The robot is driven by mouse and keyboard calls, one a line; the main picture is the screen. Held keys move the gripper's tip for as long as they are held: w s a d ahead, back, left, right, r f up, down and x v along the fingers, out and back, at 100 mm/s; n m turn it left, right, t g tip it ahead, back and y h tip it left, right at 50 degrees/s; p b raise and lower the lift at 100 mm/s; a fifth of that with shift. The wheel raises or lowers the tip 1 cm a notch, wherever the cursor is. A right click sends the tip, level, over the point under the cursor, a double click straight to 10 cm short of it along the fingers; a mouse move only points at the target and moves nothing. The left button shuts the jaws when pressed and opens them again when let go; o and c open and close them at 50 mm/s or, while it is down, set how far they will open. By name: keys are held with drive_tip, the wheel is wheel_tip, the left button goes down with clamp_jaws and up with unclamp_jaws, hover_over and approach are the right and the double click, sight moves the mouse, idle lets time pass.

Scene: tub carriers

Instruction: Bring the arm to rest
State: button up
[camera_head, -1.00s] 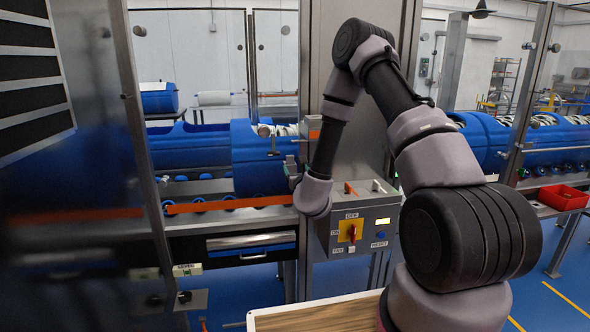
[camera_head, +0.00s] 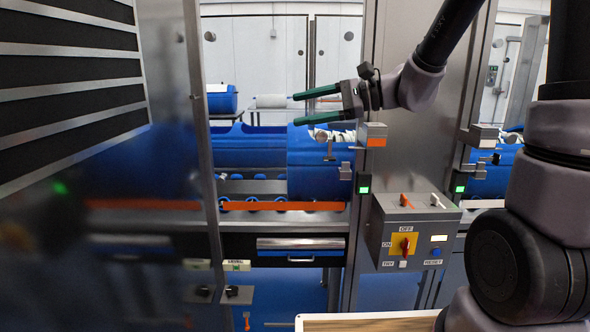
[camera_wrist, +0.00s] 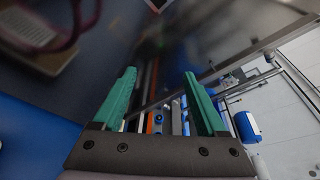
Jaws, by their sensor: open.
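My gripper (camera_head: 318,105) is raised in the head view, in front of the steel frame, with its green fingers pointing left. Its two fingers are apart and nothing is between them. In the wrist view the green fingers (camera_wrist: 160,98) stand wide apart with only background between them. My arm reaches in from the upper right, partly out of the picture.
A control box (camera_head: 412,238) with a yellow and red switch is mounted below the gripper. A blue tub (camera_head: 315,165) lies behind the frame above an orange-red rail (camera_head: 270,206). A dark louvred panel (camera_head: 70,75) stands at left. A wooden-topped surface (camera_head: 370,322) is at the bottom.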

drive_tip(key=s+d+f+n+h, duration=0.1)
drive_tip(key=s+d+n+h, duration=0.5)
drive_tip(key=s, duration=0.3)
drive_tip(key=s+d+r+t+h, duration=0.1)
drive_tip(key=d+h, duration=0.1)
drive_tip(key=d, duration=0.3)
drive_tip(key=s+d+t+h, duration=0.1)
drive_tip(key=d+t+h, duration=0.1)
drive_tip(key=d, duration=0.3)
drive_tip(key=s+d+r+n+t+h, duration=0.1)
drive_tip(key=d+h, duration=0.2)
drive_tip(key=d, duration=0.3)
drive_tip(key=shift+s+r, duration=0.35)
drive_tip(key=shift+o, duration=0.3)
drive_tip(key=shift+d, duration=0.1)
